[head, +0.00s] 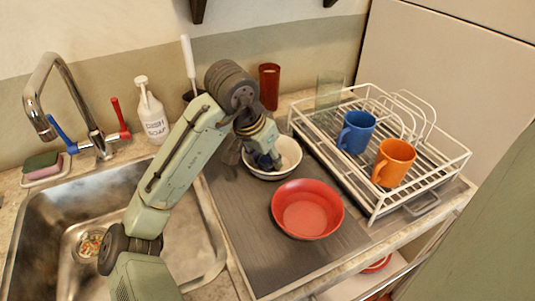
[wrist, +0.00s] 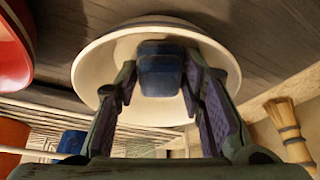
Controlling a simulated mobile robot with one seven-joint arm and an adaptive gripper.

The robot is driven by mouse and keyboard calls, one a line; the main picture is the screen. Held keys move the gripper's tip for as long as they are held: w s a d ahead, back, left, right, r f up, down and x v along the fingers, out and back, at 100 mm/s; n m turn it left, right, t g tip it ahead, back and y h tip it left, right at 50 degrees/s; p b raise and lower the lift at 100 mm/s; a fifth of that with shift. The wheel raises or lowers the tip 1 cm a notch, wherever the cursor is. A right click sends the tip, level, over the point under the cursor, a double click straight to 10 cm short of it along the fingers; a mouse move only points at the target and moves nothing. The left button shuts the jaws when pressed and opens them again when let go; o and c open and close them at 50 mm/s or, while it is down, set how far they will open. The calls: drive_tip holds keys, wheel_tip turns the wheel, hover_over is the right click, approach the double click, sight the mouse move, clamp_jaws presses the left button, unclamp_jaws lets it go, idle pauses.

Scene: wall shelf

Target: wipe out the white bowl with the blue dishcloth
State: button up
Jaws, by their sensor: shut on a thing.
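The white bowl (head: 292,155) stands on the dark grey drainboard, between the sink and the dish rack. It also fills the upper middle of the wrist view (wrist: 105,58). My gripper (head: 266,159) reaches down into the bowl from the upper left. In the wrist view, my gripper's two fingers (wrist: 162,78) are closed on the folded blue dishcloth (wrist: 161,62). The cloth is inside the bowl, in front of its inner wall. I cannot tell whether it touches the bowl's surface. The gripper and cloth hide part of the bowl's inside.
A red bowl (head: 307,209) stands just in front of the white bowl. The white wire rack (head: 372,213) at right holds a blue mug (head: 356,132) and an orange mug (head: 394,162). A red cup (head: 269,87) stands behind. The sink (head: 190,250) is at left, with a soap bottle (head: 152,113) behind.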

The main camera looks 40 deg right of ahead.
drive_tip(key=shift+s+d, duration=0.25)
drive_tip(key=shift+s, duration=0.2)
drive_tip(key=shift+d, duration=0.3)
drive_tip(key=shift+w+d, duration=0.1)
drive_tip(key=shift+w, duration=0.2)
drive_tip(key=shift+w+a, duration=0.25)
drive_tip(key=shift+w, duration=0.15)
drive_tip(key=shift+s+r, duration=0.2)
drive_tip(key=shift+r, duration=2.1)
drive_tip(key=shift+s+r, duration=0.15)
drive_tip(key=shift+r, duration=2.1)
drive_tip(key=shift+a, duration=0.1)
